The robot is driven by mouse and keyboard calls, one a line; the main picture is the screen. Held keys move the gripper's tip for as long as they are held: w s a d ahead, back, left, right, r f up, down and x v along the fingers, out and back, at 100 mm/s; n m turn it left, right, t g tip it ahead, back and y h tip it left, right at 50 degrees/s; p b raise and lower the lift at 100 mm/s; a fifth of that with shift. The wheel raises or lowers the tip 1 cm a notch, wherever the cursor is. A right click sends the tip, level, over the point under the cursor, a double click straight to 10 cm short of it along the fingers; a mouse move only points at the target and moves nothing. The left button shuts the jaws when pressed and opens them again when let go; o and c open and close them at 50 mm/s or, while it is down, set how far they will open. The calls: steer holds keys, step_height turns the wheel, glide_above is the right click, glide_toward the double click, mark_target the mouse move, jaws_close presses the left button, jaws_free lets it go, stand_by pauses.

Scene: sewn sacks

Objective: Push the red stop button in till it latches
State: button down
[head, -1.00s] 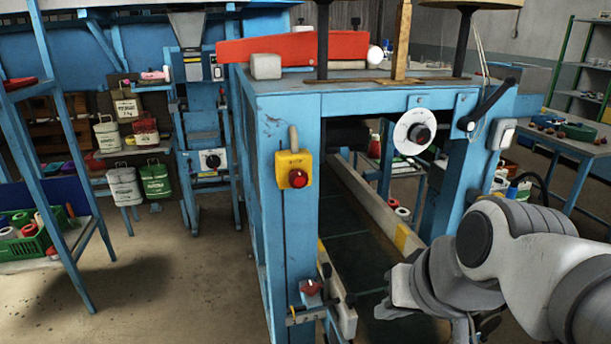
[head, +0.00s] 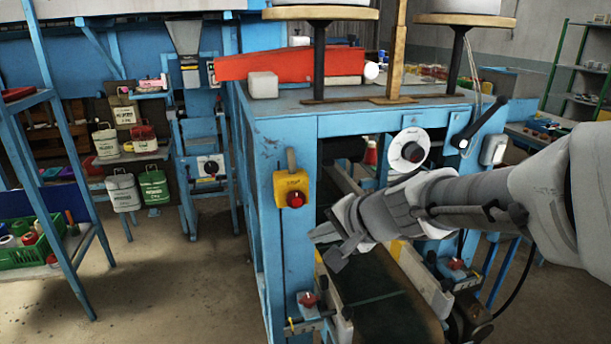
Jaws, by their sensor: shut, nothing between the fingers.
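The red stop button (head: 296,199) sits on a yellow box (head: 290,181) fixed to the front blue post of the machine frame. I cannot tell from this view how far in the button stands. My gripper (head: 328,247) is shut and empty. In the picture it is just right of the post and a little below the button, with a visible gap between them. My arm reaches in from the right, in front of the machine's opening. Nothing covers the button.
The blue post (head: 285,262) bears a smaller red knob (head: 308,299) on a bracket lower down. A white dial (head: 409,149) and a black crank handle (head: 487,121) are on the frame at the right. A conveyor belt (head: 375,285) runs below my arm. Floor at the left is clear.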

steer(key=shift+w, duration=0.1)
steer(key=p, duration=0.1)
glide_toward(295, 208)
steer(key=shift+w+a+f, duration=0.3)
steer(key=shift+a+f, duration=0.1)
steer(key=shift+f, duration=0.25)
steer(key=shift+w+a+f, duration=0.25)
steer(key=shift+a+f, duration=0.1)
steer(key=shift+f, duration=0.3)
steer(key=shift+w+a+f, duration=0.3)
steer(key=shift+a+f, duration=0.1)
steer(key=shift+f, duration=0.25)
steer(key=shift+w, duration=0.1)
stand_by(0.4)
steer(key=shift+w+a, duration=0.15)
steer(key=shift+w, duration=0.15)
steer(key=shift+w+a, duration=0.15)
steer(key=shift+w, duration=0.35)
stand_by(0.7)
steer(key=shift+s, duration=0.1)
steer(key=shift+s+d+b, duration=0.3)
steer(key=shift+s+b, duration=0.15)
steer(key=shift+s, duration=0.35)
steer(key=shift+s, duration=0.1)
